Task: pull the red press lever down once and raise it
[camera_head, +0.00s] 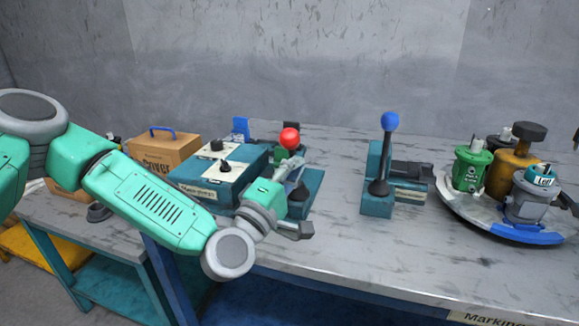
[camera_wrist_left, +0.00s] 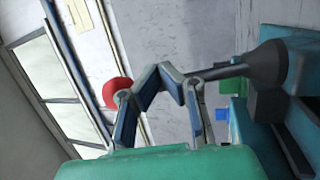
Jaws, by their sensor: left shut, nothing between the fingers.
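The red press lever has a red ball knob (camera_head: 289,138) above a teal base (camera_head: 301,206), left of the blue-knobbed lever. My left gripper (camera_head: 297,168) is just below the knob, in front of the lever's shaft, which it largely hides in the head view. In the left wrist view, the red knob (camera_wrist_left: 116,92) is partly behind one finger, and the dark shaft runs to a black pivot (camera_wrist_left: 268,66). The shut fingers (camera_wrist_left: 168,76) cross the shaft's line with nothing between them. I cannot tell whether they touch it. My right gripper is not in view.
A blue-knobbed lever (camera_head: 390,121) stands to the right. A round tray (camera_head: 470,217) with several motor parts is at the far right. A teal control box (camera_head: 219,172) and a cardboard box (camera_head: 163,150) are to the left. The table front (camera_head: 385,258) is clear.

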